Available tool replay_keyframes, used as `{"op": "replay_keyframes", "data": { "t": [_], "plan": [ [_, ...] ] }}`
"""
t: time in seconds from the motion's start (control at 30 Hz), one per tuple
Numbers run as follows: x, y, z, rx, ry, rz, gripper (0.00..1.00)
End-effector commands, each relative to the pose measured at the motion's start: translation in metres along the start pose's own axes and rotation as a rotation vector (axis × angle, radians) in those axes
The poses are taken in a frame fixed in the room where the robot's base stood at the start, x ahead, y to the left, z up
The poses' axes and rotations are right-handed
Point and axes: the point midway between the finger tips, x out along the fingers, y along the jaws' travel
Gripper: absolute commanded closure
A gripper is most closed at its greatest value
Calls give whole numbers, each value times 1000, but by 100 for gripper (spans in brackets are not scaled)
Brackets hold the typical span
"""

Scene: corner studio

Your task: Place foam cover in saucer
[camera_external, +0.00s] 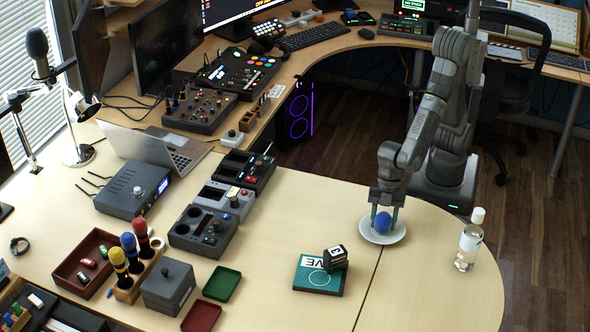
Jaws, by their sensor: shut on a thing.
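The blue foam cover (382,222) is a small round ball at the white saucer (396,237) on the right part of the table.
A teal box (318,276) with a dark cube (335,257) lies to the left. Grey device boxes (203,230) stand further left. The table in front of the saucer is clear.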

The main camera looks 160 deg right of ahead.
Motion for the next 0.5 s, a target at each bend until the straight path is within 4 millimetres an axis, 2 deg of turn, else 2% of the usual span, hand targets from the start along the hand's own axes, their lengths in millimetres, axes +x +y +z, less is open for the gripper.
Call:
{"op": "replay_keyframes", "data": {
  "t": [0.23,0.27,0.33,0.37,0.5],
  "plan": [
    [4,0,2,0,0,0,74],
    [3,0,1,0,0,0,49],
    [2,0,1,0,0,0,35],
    [2,0,1,0,0,0,31],
    [2,0,1,0,0,0,31]
  ]
}}
